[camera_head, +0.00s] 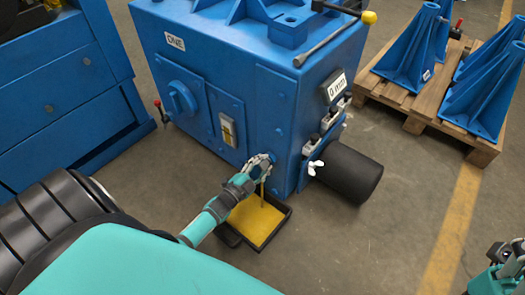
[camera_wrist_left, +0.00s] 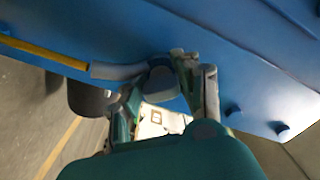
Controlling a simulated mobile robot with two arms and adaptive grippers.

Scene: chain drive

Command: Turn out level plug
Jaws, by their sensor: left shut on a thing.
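The blue gear housing (camera_head: 235,75) stands in the middle of the head view. My left gripper (camera_head: 262,162) is at the lower right of its front face. It is shut on a small grey plug, mostly hidden by the fingers there. In the left wrist view the gripper (camera_wrist_left: 178,82) has its fingers around the dark grey level plug (camera_wrist_left: 161,80), close against the blue face. I cannot tell whether the plug is still threaded in. My right gripper (camera_head: 508,262) is at the lower right edge, far from the housing; its finger opening is unclear.
A black tray (camera_head: 265,244) with yellow oil lies on the floor below my left gripper. A black cylinder (camera_head: 345,172) juts out at right. A pallet (camera_head: 410,108) holds blue brackets.

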